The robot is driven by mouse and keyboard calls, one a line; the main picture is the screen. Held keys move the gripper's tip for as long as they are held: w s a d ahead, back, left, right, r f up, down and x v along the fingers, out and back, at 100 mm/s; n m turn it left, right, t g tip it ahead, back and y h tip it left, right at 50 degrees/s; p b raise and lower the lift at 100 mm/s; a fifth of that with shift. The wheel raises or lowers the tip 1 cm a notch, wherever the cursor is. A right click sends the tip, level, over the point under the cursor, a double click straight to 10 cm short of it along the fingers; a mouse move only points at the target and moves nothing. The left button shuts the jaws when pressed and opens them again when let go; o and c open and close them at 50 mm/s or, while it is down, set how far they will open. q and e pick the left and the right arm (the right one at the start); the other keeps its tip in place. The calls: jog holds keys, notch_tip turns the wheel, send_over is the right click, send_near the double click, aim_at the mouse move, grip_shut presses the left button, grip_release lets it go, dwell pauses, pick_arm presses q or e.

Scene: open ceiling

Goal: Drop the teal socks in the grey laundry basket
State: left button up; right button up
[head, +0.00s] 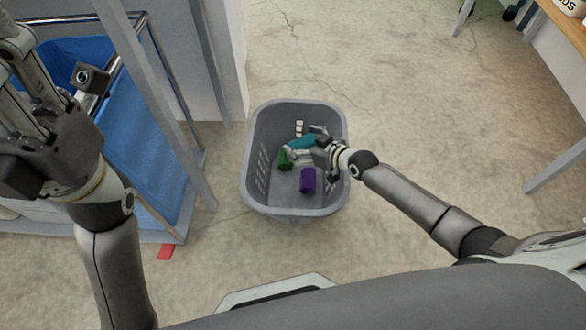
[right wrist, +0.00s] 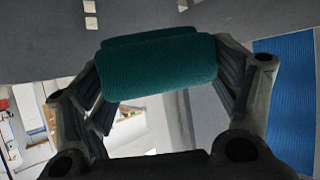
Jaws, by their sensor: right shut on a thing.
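The grey laundry basket (head: 256,190) stands on the floor in the middle of the head view. My right gripper (head: 304,150) reaches in over its right side and is shut on the rolled teal socks (head: 302,142). In the right wrist view the teal roll (right wrist: 160,66) lies across between the two fingers (right wrist: 165,85), with slotted grey basket wall behind it. How far the socks are above the basket floor I cannot tell. My left gripper (head: 55,68) is at the upper left, open and empty, away from the basket.
A purple roll (head: 308,180) and a green roll (head: 285,160) lie in the basket. A blue-lined cart (head: 150,165) with metal rails stands at left. A small red piece (head: 166,252) lies on the floor by it. Floor right of the basket is clear.

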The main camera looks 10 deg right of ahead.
jog(key=shift+f, duration=0.15)
jog(key=o, duration=0.9)
jog(key=v, duration=1.2)
jog(key=shift+a, duration=0.1)
